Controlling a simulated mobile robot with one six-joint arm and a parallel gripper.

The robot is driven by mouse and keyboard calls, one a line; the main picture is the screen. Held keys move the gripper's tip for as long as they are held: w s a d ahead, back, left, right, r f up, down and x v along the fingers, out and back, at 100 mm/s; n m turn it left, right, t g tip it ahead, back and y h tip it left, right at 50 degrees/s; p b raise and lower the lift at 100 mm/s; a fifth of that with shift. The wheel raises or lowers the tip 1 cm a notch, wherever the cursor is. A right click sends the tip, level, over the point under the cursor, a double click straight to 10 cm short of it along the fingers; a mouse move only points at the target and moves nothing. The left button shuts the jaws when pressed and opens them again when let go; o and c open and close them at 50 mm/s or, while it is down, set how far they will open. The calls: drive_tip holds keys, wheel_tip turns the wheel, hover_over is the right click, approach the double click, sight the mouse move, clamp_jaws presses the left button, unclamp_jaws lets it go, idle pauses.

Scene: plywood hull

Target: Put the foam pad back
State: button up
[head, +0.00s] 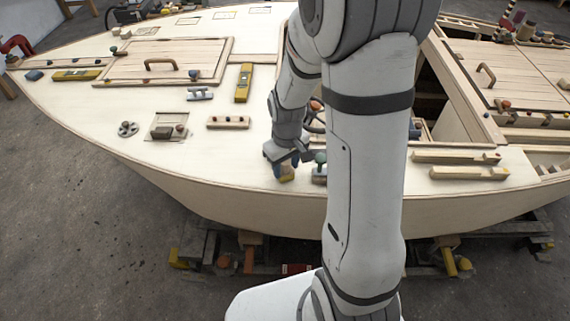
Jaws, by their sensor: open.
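My gripper (287,162) is low over the near edge of the hull's pale deck, pointing down, with its jaws open. A small yellowish block (287,175) is directly below the jaws at the deck edge. It may be the foam pad, but it is small and partly covered by the gripper. I cannot tell whether the jaws touch it or stand around it. No other thing can be clearly made out as the foam pad.
A green-knobbed fitting (320,168) stands close right of the gripper. A pegged wooden rail (229,122), a yellow level (243,83) and a metal cleat (199,94) lie left on the deck. My arm hides part of the cockpit opening. Bare deck lies left of the gripper.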

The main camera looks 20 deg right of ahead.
sight(286, 163)
wheel_tip(286, 163, up, 11)
drive_tip(key=s+r+m+t, duration=0.2)
drive_tip(key=s+r, duration=0.5)
drive_tip(key=s, duration=0.6)
drive_tip(key=shift+s+a+r+m+p, duration=0.2)
drive_tip(key=shift+s+m+p, duration=0.2)
drive_tip(key=shift+m, duration=0.5)
